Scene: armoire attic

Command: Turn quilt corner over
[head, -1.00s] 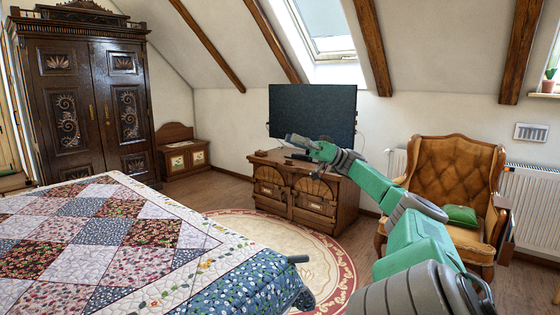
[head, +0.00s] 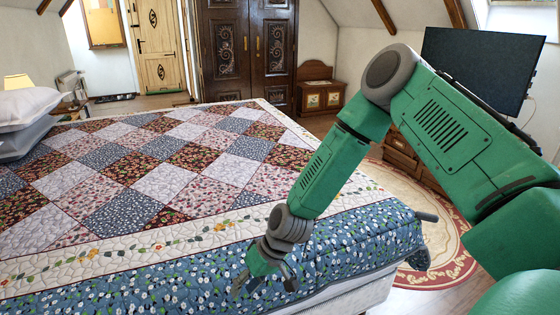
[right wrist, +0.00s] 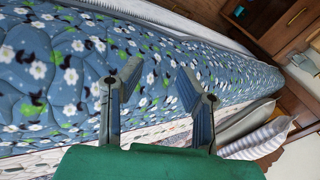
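The patchwork quilt (head: 190,180) lies over the bed, with a cream floral band and a blue floral border (head: 350,240) hanging at the near side. Its near right corner (head: 400,232) lies beyond my right gripper, to the right. My right gripper (head: 264,288) points down in front of the blue border. In the right wrist view its two fingers (right wrist: 158,75) are apart with nothing held between them, and the blue border (right wrist: 60,85) fills the space ahead. I cannot tell whether the fingertips touch the cloth. My left gripper is out of view.
Below the border a white mattress edge (head: 340,295) shows. A dark bar (head: 427,216) sticks out at the bed's corner. A round rug (head: 450,250) lies right of the bed. Pillows (head: 25,110) lie at the far left. An armoire (head: 246,45) stands behind.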

